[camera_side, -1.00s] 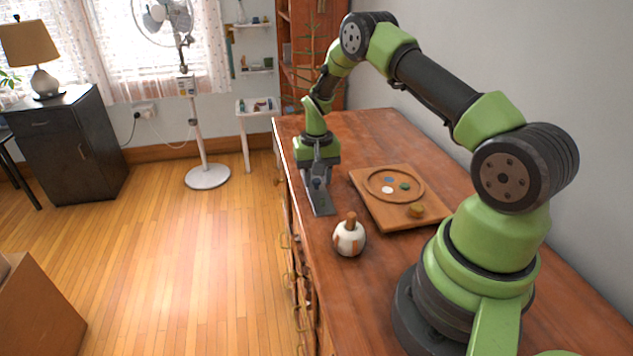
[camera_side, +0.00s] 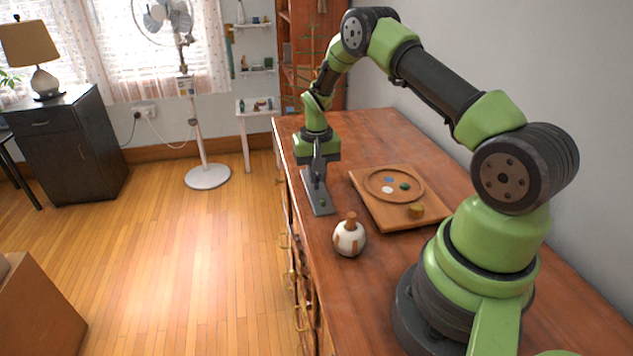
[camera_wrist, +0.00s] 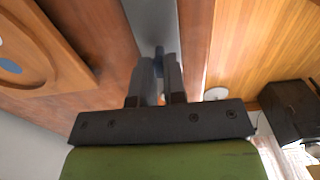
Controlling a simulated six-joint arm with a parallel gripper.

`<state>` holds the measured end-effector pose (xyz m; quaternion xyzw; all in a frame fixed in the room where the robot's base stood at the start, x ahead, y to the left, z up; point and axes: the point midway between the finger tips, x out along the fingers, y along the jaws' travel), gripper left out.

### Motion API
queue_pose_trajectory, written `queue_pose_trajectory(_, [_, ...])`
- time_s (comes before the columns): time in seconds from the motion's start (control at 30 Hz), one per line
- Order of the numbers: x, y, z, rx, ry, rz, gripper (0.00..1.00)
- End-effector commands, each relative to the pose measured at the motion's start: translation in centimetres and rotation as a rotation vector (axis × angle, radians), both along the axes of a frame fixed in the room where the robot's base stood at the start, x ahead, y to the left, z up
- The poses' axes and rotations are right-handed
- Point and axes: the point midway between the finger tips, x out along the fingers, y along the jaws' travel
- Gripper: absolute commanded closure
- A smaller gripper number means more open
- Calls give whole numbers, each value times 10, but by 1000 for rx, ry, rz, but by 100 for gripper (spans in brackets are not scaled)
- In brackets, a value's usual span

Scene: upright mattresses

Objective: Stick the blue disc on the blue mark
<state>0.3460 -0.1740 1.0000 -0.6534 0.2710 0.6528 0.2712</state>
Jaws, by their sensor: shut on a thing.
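My gripper (camera_side: 317,178) points down over a narrow grey strip (camera_side: 324,207) on the wooden table. In the wrist view its fingers (camera_wrist: 159,62) are closed on a small dark-blue piece, seen nearly edge-on, which I take to be the blue disc (camera_wrist: 158,50). The grey strip (camera_wrist: 153,20) lies behind the fingertips there. A small green spot (camera_side: 322,202) shows on the strip. A lighter blue spot (camera_side: 388,180) lies in the tray's round recess; I cannot tell if it is a mark or a disc. No blue spot shows on the strip; part of it is hidden by the fingers.
A white pot (camera_side: 349,239) with a wooden knob stands near the strip. The table edge is just left.

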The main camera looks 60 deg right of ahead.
Motion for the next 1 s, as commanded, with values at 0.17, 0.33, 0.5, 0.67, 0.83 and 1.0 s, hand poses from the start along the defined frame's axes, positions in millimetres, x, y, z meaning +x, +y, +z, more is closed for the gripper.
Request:
queue_pose_trajectory(0.17, [0, 0, 10, -1, -1, 1, 100])
queue_pose_trajectory(0.33, [0, 0, 19, 0, 0, 0, 100])
queue_pose_trajectory(0.5, [0, 0, 28, -1, 1, 0, 100])
queue_pose_trajectory(0.67, [0, 0, 36, -1, 0, 1, 100])
queue_pose_trajectory(0.83, [0, 0, 41, 0, 0, 0, 100])
queue_pose_trajectory(1.0, [0, 0, 42, 0, 1, 1, 100])
